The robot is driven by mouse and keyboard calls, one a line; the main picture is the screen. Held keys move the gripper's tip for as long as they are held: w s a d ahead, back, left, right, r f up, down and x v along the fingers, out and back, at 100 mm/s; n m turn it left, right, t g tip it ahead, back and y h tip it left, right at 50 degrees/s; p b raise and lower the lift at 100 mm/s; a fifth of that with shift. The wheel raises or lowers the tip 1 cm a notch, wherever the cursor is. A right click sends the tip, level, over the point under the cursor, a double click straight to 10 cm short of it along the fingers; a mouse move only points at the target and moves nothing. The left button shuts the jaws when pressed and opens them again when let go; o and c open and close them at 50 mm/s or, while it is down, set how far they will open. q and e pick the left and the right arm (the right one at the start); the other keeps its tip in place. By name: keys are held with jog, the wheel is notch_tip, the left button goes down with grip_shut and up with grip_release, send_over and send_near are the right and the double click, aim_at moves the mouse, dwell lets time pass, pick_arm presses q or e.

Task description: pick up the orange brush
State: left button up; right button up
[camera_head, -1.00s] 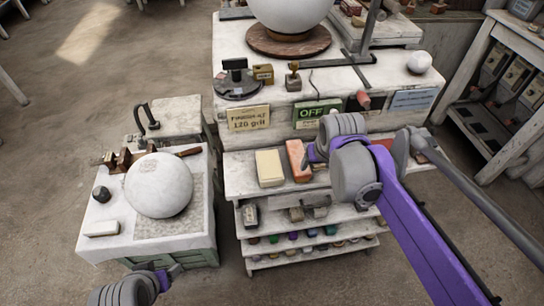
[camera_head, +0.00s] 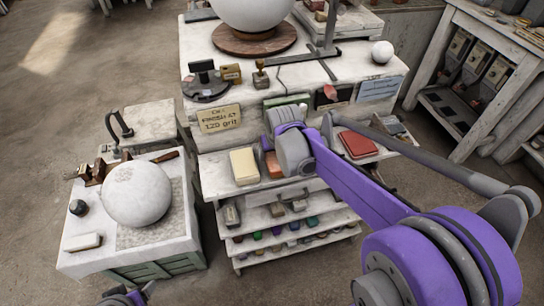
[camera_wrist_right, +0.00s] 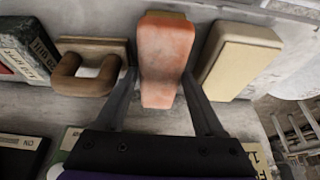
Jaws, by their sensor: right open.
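The orange brush, an orange-pink block, lies on the upper shelf of the white stand in the head view (camera_head: 273,165), partly hidden by my right arm. In the right wrist view the brush (camera_wrist_right: 166,55) lies straight ahead between the two fingers of my open right gripper (camera_wrist_right: 160,80). The fingertips are beside its near end; I cannot tell whether they touch it. In the head view my right gripper (camera_head: 268,142) is over the shelf, mostly hidden by its own wrist. My left gripper (camera_head: 140,293) is at the bottom edge, partly cut off.
A cream block (camera_wrist_right: 242,60) lies close right of the brush in the wrist view. A brown block with a U-shaped handle (camera_wrist_right: 85,78) lies to its left. A red pad (camera_head: 358,145) is farther right on the shelf. A white sphere (camera_head: 138,193) stands on the left bench.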

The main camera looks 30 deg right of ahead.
jog(key=shift+x, duration=1.15)
jog(key=shift+r, duration=0.1)
grip_shut()
pick_arm(q)
jog(key=r+p, duration=0.1)
jog(key=w+r+p, duration=0.1)
jog(key=shift+w+r, duration=0.2)
jog(key=shift+r, duration=0.2)
pick_arm(e)
notch_tip(320, 180, up, 28)
